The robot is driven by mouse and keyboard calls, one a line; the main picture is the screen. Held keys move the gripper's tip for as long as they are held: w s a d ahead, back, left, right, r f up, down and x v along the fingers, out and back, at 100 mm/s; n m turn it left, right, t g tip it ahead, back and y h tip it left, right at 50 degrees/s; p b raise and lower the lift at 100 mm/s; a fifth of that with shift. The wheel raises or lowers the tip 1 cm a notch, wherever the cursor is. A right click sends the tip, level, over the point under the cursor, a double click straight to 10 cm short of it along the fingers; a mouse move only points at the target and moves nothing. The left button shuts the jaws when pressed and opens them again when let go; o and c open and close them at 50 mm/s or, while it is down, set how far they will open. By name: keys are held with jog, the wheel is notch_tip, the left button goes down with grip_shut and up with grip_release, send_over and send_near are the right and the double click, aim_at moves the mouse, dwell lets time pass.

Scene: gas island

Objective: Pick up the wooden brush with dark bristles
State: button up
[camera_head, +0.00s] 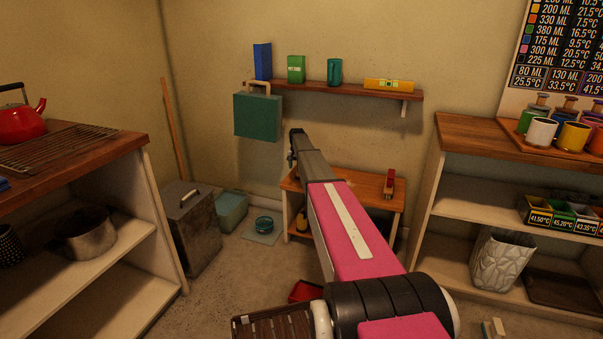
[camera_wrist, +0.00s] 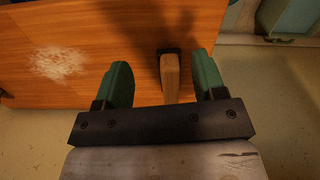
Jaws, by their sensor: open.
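The wooden brush (camera_wrist: 171,82) shows in the wrist view on the orange wooden tabletop (camera_wrist: 105,40). Its pale handle points toward my gripper, and its dark bristle end is at the far side, in shadow. My gripper (camera_wrist: 160,68) is open, with one green finger on each side of the brush. The brush is nearer the right finger, and a gap shows on both sides. I cannot tell the height of the fingers above the table. In the head view, my gripper (camera_head: 292,155) is over the left part of the small table (camera_head: 360,185), and the brush cannot be made out.
A pale powder patch (camera_wrist: 58,63) lies on the tabletop. A red object (camera_head: 389,183) stands at the table's right. A wall shelf (camera_head: 350,92) hangs behind. A grey bin (camera_head: 192,228) stands left; a shelf unit (camera_head: 480,185) with a white basket (camera_head: 500,260) stands right.

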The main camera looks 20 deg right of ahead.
jog(key=shift+m, duration=0.5)
jog(key=w+d+r, duration=0.1)
jog(key=w+d, duration=0.1)
jog(key=w, duration=0.1)
jog(key=w+d, duration=0.1)
jog(key=w, duration=0.3)
jog(key=w+d+r, duration=0.1)
jog(key=w+d, duration=0.1)
jog(key=w, duration=0.2)
jog(key=shift+w+d+r, duration=0.1)
jog(key=shift+d+r, duration=0.2)
notch_tip(320, 180, down, 5)
jog(key=shift+f, duration=0.2)
jog(key=shift+s+a+f, duration=0.1)
jog(key=shift+s+f, duration=0.1)
jog(key=shift+f, duration=1.15)
jog(key=shift+s+a+f, duration=0.1)
jog(key=shift+s+f, duration=0.05)
jog(key=shift+f, duration=1.15)
jog(key=c, duration=1)
